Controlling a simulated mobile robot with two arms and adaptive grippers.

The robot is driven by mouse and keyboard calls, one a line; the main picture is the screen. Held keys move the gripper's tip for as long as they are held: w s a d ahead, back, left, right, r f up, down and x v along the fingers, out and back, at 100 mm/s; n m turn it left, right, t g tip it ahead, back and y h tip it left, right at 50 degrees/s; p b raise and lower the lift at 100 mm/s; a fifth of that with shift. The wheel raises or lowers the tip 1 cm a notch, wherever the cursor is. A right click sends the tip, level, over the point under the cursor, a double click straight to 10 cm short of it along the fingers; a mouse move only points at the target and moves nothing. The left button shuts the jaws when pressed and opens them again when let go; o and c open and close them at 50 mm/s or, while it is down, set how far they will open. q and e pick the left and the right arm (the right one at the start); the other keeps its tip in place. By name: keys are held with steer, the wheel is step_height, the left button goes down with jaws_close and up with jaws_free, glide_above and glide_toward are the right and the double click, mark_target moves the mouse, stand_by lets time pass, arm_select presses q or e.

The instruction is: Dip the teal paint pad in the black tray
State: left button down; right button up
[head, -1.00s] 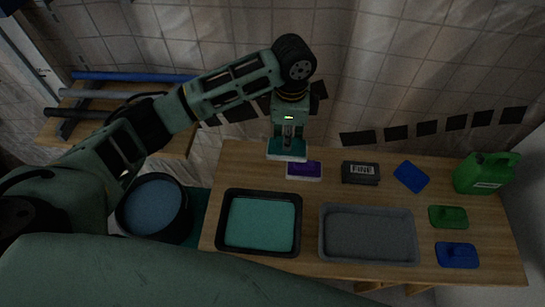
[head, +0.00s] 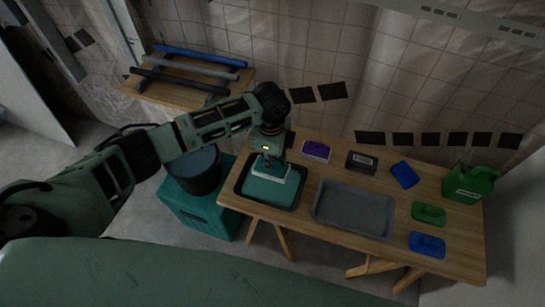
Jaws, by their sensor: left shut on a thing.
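My left gripper (head: 267,160) is shut on the teal paint pad (head: 270,173), which has a pale upper part. It holds the pad over the back part of the black tray (head: 244,190), within its rim. The tray holds teal paint (head: 270,192) and stands at the left end of the wooden table. I cannot tell whether the pad touches the paint. My right gripper is not in view.
A grey tray (head: 353,210) stands right of the black tray. Behind are a purple pad (head: 316,151), a dark block (head: 361,162) and a blue pad (head: 404,174). A green pad (head: 428,213), another blue pad (head: 427,245) and a green jug (head: 469,184) are at right. A dark bucket (head: 196,171) stands left.

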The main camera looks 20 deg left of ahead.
arm_select(q)
step_height(320, 180, down, 5)
steer(key=b, duration=0.4)
steer(key=shift+b, duration=0.35)
steer(key=shift+f+b, duration=0.3)
steer(key=shift+f, duration=0.05)
steer(key=shift+f+b, duration=0.5)
steer(key=shift+f, duration=1.1)
step_height(320, 180, up, 8)
steer(key=p, duration=0.8)
steer(key=shift+f, duration=0.2)
